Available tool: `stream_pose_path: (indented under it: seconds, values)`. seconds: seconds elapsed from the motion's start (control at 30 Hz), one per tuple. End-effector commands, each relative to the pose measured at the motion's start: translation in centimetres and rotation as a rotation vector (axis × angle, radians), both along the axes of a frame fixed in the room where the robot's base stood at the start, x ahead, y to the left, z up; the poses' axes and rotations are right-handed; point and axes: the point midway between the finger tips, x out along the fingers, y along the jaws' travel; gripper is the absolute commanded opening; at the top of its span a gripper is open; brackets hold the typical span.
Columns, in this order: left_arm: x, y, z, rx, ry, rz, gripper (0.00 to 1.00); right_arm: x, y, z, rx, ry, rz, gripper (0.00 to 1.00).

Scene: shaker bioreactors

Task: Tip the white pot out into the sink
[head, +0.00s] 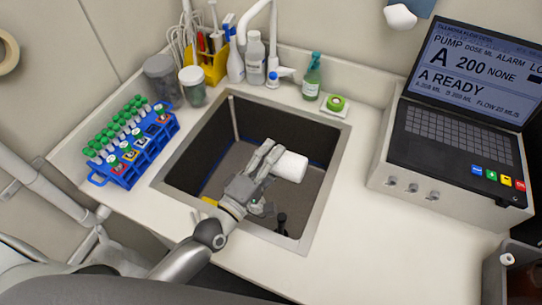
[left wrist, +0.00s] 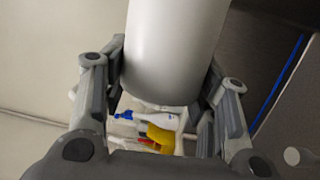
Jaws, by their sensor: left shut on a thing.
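The white pot (head: 290,166) is held over the sink basin (head: 215,165), lying on its side in the head view with one end pointing right. My left gripper (head: 266,158) is shut on the pot, with its fingers on either side of it. In the left wrist view the pot (left wrist: 176,50) fills the upper middle between the two fingers of my left gripper (left wrist: 165,85). The pot's opening and whatever is inside it cannot be seen. My right gripper is in neither view.
A blue rack (head: 133,153) of green-capped tubes stands left of the sink. Jars (head: 193,86), bottles (head: 255,58), a yellow caddy (head: 209,67) and the tap line the back. A pump console (head: 455,130) stands at the right. The counter in front right is clear.

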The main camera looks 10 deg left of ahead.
Motion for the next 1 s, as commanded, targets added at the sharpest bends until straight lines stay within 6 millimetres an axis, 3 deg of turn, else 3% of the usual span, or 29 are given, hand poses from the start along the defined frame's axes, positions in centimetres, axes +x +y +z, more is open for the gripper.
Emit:
stream_pose_path:
  seconds: [1.0]
  values:
    - [-0.2, -0.9, 1.1, 0.307, -0.061, 0.0, 0.38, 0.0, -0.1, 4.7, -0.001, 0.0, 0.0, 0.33]
